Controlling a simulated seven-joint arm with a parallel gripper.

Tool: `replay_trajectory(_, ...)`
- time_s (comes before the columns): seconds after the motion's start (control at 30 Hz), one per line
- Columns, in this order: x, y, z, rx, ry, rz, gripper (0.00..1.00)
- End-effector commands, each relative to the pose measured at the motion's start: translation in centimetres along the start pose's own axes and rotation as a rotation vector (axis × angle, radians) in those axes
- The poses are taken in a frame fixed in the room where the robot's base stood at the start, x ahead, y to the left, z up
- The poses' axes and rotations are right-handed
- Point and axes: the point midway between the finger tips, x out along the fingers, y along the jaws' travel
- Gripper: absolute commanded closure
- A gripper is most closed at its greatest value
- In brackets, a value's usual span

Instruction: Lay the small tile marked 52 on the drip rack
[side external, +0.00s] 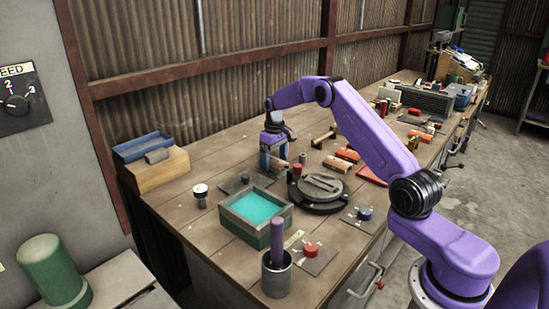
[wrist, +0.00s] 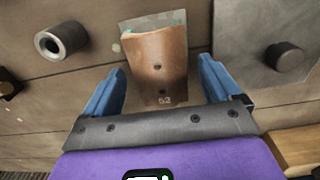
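The small tile (wrist: 157,60) is brown and curved, with a hole and the number 52 near its lower edge in the wrist view. A pale edge with turquoise specks shows at its far end. My gripper (wrist: 161,68) is open, its two blue fingers on either side of the tile with a gap at each side. In the side external view my gripper (side external: 274,163) is low over the bench, behind the green box of turquoise liquid (side external: 258,207). The tile is mostly hidden there by the fingers. I cannot tell for sure which thing is the drip rack.
A blue tray (side external: 142,147) sits on a wooden block at the back left. A round dark turntable (side external: 320,188) stands close to the right of my gripper. A grey pot (side external: 277,273) holds a purple rod at the front. Several reddish blocks lie farther along the bench.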

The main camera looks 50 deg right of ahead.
Motion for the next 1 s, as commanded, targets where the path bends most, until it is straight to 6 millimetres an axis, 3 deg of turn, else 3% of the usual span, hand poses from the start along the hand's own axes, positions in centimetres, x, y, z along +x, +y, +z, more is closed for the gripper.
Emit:
replay_trajectory(0.27, -2.2, 0.0, -0.1, 0.000, 0.004, 0.001, 0.09)
replay_trajectory(0.8, -13.4, 0.1, -0.1, 0.000, 0.006, 0.002, 0.09)
replay_trajectory(1.0, -16.0, 0.0, -0.1, 0.000, 0.002, 0.001, 0.09)
